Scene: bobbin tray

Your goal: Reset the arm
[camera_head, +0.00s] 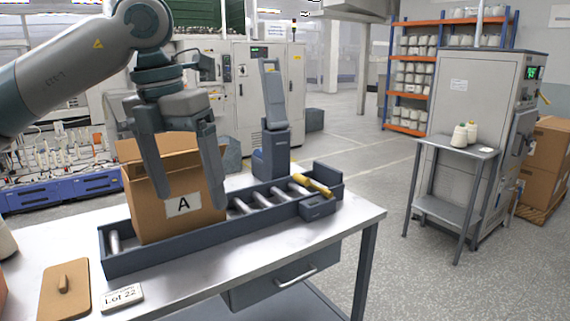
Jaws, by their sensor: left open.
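My left gripper (190,198) comes in from the upper left and points down. Its two fingers are spread apart and hold nothing that I can see. It hangs in front of a cardboard box (147,212) marked "A", hiding part of the box and its label (184,206). I cannot tell whether the fingers touch the box. The box stands upright at the left part of a dark roller tray (160,258) on the table. My right gripper is not in view.
The tray's right part has bare rollers and a yellow object (312,186). A grey upright device (274,120) stands behind it. A brown board (65,290) and a "Lot 22" card (122,297) lie at the table's front left. A side table with bobbins (460,138) stands right.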

